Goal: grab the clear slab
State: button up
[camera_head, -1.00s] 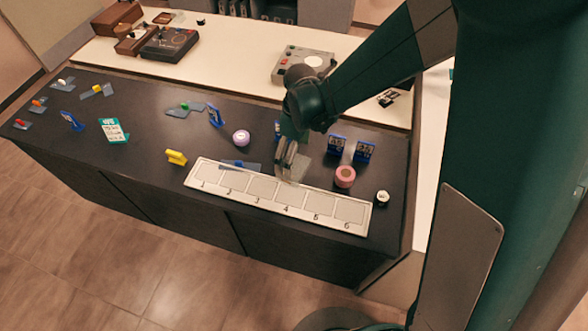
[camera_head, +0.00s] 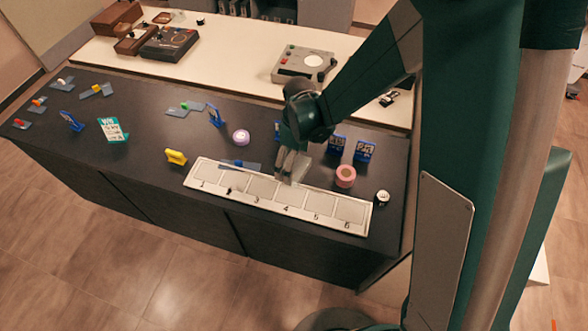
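My gripper (camera_head: 291,166) points down at the back edge of a white tray (camera_head: 197,188) with numbered squares, near squares 3 and 4. The fingers are small and partly overlap in this view, so I cannot tell their gap. A pale grey patch shows at the fingers' right side; I cannot tell whether it is a finger or a clear slab. A flat bluish see-through slab (camera_head: 250,166) lies behind squares 2 and 3, left of my gripper. Another see-through slab (camera_head: 177,112) with a green piece lies farther back on the dark counter.
A pink roll (camera_head: 345,176), blue stands (camera_head: 365,151) and a small white-topped jar (camera_head: 382,197) are right of my gripper.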

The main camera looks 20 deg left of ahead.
jog(key=shift+s+f, duration=0.1)
jog(key=shift+f, duration=0.9)
jog(key=c, duration=1.3)
jog(key=shift+o, duration=0.2)
jog(key=shift+r, duration=0.15)
jog(key=shift+r+p, duration=0.45)
jog(key=shift+r, duration=4.4)
